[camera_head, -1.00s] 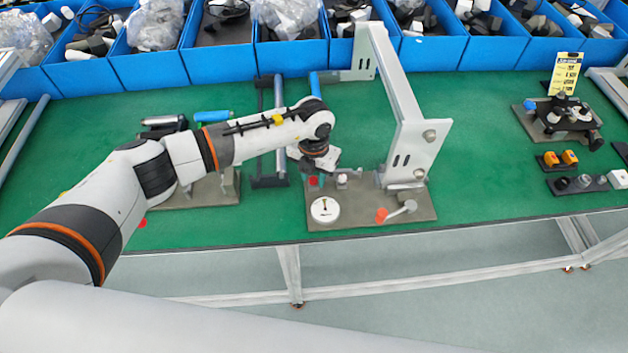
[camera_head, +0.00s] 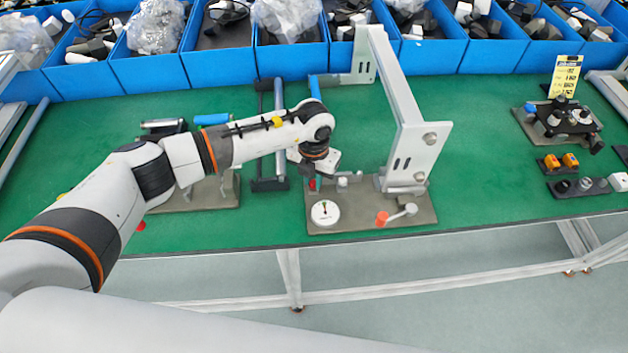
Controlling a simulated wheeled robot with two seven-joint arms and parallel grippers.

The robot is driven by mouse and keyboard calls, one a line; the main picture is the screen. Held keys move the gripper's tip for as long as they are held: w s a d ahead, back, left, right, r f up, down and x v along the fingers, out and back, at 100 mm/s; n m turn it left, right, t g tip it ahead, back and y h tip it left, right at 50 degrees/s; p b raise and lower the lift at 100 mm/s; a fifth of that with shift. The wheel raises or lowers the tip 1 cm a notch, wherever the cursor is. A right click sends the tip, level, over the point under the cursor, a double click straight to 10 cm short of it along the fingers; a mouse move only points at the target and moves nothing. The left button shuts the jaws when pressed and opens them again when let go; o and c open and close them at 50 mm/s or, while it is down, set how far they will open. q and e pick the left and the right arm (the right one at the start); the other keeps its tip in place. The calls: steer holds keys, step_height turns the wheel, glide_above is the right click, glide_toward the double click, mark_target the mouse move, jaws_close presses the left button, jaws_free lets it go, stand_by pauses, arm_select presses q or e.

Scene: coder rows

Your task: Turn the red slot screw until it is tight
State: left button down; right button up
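A small red part (camera_head: 312,184), which looks like the red slot screw, stands on the grey base plate (camera_head: 350,222), at its back left. It is small, and its slot cannot be made out. My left gripper (camera_head: 312,172) points down right over it, with its tips close to or touching the red part. The gripper body and wrist hide the fingers, so I cannot tell whether it is open or shut, or whether it holds the red part. My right gripper is not in view.
On the same plate are a white dial (camera_head: 325,212), a red-tipped lever (camera_head: 382,218) and a tall grey bracket (camera_head: 408,130) right of my gripper. Blue bins (camera_head: 290,58) line the back.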

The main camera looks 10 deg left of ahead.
arm_select(q)
steer(key=shift+f+m+b, duration=0.2)
steer(key=shift+m+b, duration=0.1)
steer(key=shift+b, duration=0.05)
steer(key=m+b, duration=0.3)
steer(key=m, duration=0.1)
steer(key=m+b, duration=0.3)
steer(key=shift+f+m, duration=0.2)
steer(key=shift+m, duration=0.2)
steer(key=shift+m+b, duration=0.5)
steer(key=shift+m, duration=0.1)
steer(key=shift+r+m, duration=0.3)
steer(key=shift+m, duration=0.1)
